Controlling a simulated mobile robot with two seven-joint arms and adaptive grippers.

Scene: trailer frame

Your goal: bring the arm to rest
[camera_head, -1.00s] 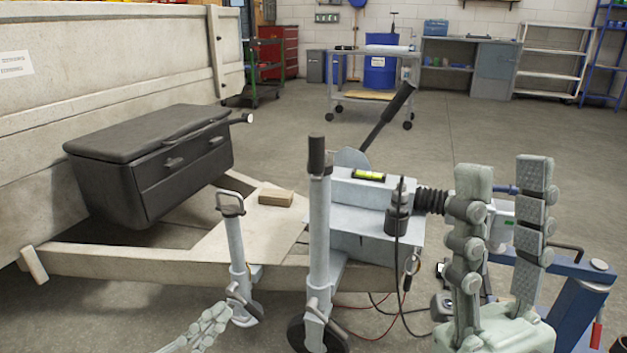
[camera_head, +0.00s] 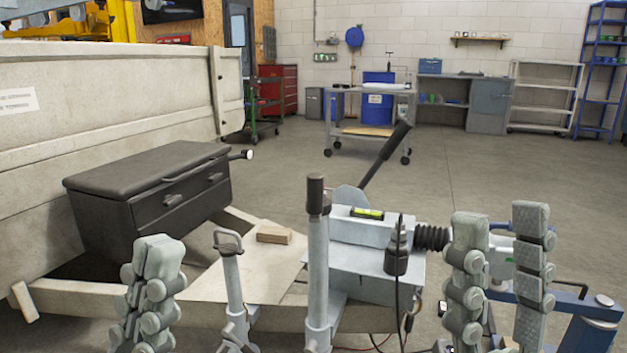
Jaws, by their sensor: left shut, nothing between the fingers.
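My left gripper (camera_head: 152,290) is at the lower left, in front of the trailer frame (camera_head: 80,297). Its fingers point up and are together, with nothing between them. It covers part of the frame beam left of the short prop stand (camera_head: 232,285). My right gripper (camera_head: 500,265) is at the lower right, fingers up and spread apart, with a gap between them. It stands in front of the blue stand (camera_head: 580,335) and the coupling end of the trailer. Nothing shows held in it. The lower parts of both grippers are cut off by the picture's bottom edge.
A black toolbox (camera_head: 150,215) sits on the frame. A wood block (camera_head: 274,235) lies on the drawbar plate. The jockey wheel post (camera_head: 318,260) and coupling housing with a spirit level (camera_head: 366,213) stand between my grippers. A cart (camera_head: 345,115) and open floor lie behind.

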